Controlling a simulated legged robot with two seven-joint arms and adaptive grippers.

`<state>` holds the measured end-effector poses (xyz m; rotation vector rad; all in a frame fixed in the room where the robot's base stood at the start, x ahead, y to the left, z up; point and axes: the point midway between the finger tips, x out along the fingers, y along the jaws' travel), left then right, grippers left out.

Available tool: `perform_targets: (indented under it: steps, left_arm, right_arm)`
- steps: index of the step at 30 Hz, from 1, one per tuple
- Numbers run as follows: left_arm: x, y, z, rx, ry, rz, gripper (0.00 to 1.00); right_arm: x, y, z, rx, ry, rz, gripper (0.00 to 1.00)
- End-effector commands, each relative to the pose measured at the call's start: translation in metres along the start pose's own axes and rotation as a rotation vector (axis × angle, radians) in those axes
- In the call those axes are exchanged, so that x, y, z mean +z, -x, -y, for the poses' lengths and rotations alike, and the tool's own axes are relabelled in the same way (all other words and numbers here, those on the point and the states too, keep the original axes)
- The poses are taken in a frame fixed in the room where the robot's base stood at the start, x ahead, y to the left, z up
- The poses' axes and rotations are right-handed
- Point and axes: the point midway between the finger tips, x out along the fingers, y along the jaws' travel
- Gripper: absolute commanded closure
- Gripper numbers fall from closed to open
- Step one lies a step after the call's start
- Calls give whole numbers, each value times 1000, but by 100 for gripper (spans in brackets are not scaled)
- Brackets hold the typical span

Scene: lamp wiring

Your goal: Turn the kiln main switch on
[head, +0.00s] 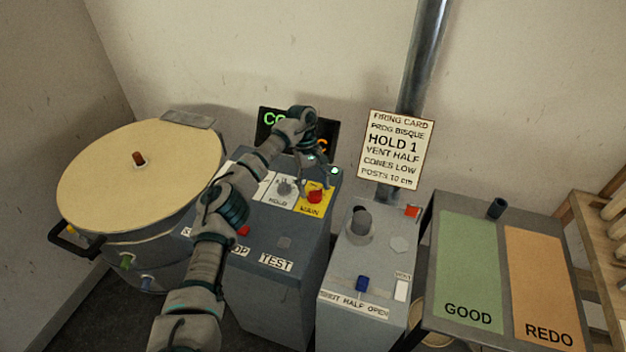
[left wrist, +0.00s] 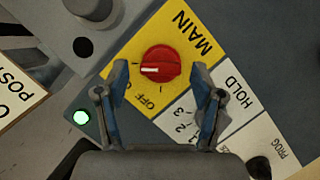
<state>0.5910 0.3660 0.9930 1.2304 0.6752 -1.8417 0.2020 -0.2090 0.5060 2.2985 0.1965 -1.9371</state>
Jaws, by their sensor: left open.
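The kiln main switch is a red round knob (head: 315,196) on the yellow MAIN plate (head: 312,209) of the grey control box (head: 278,243). In the left wrist view the red knob (left wrist: 160,67) sits between my open fingers, with a white mark on its left side. The word OFF is printed on the yellow plate (left wrist: 185,30) below and left of the knob. My left gripper (left wrist: 162,80) is open, its two fingertips either side of the knob with gaps; whether they touch it cannot be told. In the head view my left gripper (head: 316,168) is over the box's back edge. My right gripper is not in view.
The HOLD dial (head: 285,188) is beside MAIN. A green lamp (left wrist: 81,117) is lit. A dark display (head: 327,140) stands behind. The kiln (head: 140,175) is at left, the vent box (head: 367,265) at right, then the GOOD/REDO table (head: 495,335). The firing card (head: 395,150) hangs behind.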

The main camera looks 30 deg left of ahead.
Motion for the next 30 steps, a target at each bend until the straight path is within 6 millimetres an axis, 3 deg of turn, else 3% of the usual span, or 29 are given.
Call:
perform_targets:
  steps: [7,13,30]
  left_arm:
    - [-1,44,-2,5,2,0,32]
    - [-4,59,-3,1,2,3,32]
    - [-5,68,-1,2,0,2,32]
  right_arm:
    - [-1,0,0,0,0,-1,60]
    - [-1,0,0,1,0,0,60]
    - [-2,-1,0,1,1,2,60]
